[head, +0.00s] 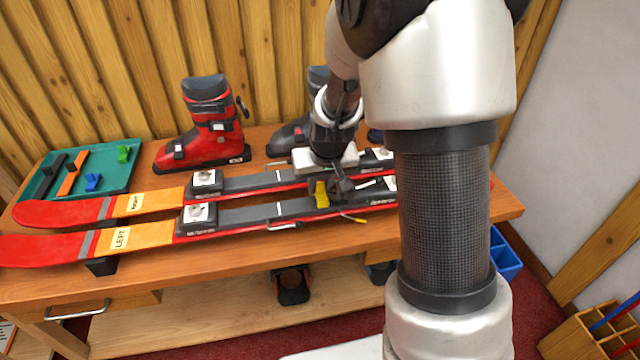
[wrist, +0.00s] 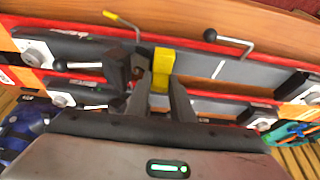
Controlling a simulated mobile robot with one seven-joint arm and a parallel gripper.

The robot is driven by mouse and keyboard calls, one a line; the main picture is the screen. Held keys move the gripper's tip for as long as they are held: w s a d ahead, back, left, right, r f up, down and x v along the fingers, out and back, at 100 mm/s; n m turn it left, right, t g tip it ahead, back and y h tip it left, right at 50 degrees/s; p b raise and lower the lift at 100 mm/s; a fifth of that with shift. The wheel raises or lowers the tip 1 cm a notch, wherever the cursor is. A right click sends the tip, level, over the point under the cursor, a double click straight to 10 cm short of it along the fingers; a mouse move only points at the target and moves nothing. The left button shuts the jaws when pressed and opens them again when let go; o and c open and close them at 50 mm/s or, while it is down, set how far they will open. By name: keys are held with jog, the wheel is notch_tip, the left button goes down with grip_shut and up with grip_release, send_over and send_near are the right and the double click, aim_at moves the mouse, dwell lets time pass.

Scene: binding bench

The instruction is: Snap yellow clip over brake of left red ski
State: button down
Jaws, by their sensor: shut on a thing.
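The left red ski (head: 120,240), labelled LEFT, lies on the bench nearest the front edge. The right red ski (head: 150,200) lies behind it. My gripper (head: 325,180) is over the binding area and shut on the yellow clip (head: 321,194). In the wrist view the clip (wrist: 161,70) stands between the two fingers, by the left ski's dark binding. A brake arm (head: 350,217) with a yellow tip sticks out on the left ski's front side, just right of the clip; its tip (wrist: 110,15) shows in the wrist view. I cannot tell whether the clip touches the brake.
A green tray (head: 125,175) with several coloured pieces lies at the back left. A red boot (head: 205,130) stands behind the skis, with a darker boot (head: 288,138) to its right. A lever arm (head: 283,226) protrudes at the left ski's front edge. My arm hides the bench's right part.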

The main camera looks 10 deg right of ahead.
aim_at(320, 183)
jog(key=shift+f, duration=0.2)
jog(key=c, duration=1.5)
grip_release()
jog(key=shift+d, duration=0.1)
jog(key=shift+o, duration=0.2)
jog(key=o, duration=0.5)
jog(key=shift+r, duration=0.1)
jog(key=shift+r+p, duration=3.8)
jog(key=shift+r, duration=1.15)
